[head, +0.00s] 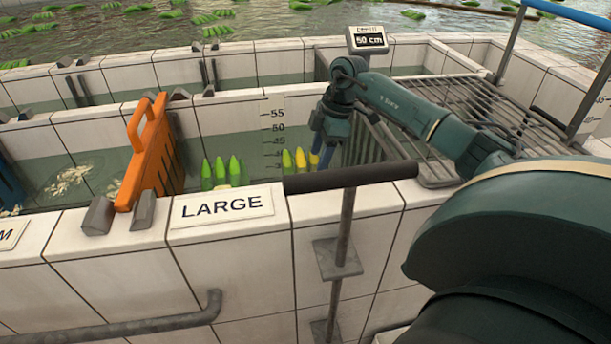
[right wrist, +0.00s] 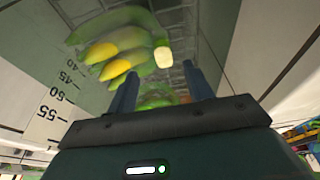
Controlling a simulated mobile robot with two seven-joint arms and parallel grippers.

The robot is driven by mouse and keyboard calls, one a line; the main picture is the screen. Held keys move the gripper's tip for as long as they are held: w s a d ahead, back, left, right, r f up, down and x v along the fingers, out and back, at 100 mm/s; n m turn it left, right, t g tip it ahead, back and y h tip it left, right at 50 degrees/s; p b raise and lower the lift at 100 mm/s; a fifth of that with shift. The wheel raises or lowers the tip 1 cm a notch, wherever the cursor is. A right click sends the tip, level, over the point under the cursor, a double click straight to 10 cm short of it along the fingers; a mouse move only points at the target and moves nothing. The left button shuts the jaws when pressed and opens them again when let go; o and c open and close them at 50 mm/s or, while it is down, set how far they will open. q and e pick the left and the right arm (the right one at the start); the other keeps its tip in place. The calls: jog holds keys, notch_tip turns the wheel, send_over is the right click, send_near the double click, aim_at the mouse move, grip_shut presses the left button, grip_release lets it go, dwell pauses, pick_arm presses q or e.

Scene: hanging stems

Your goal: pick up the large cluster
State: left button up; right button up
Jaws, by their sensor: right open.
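In the head view, green banana tips (head: 221,172) stand above the wall behind the LARGE sign (head: 222,206). A yellow-green group of bananas (head: 293,160) shows to their right, partly hidden by the wall and a dark bar. My right gripper (head: 321,158) reaches down into this compartment, just right of the yellow-green group. In the right wrist view, a blurred green and yellow banana cluster (right wrist: 118,52) with a pale cut crown (right wrist: 162,56) lies beyond my open fingers (right wrist: 160,88). I see no contact. My left gripper is not in view.
An orange gate (head: 152,150) stands left of the compartment. A dark bar (head: 350,177) on a metal post crosses the front wall. A depth scale (head: 274,130) marks the back wall.

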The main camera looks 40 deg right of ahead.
aim_at(305, 171)
jog(key=x, duration=0.5)
jog(key=shift+s+a, duration=0.15)
jog(key=shift+a, duration=0.15)
jog(key=shift+c, duration=0.5)
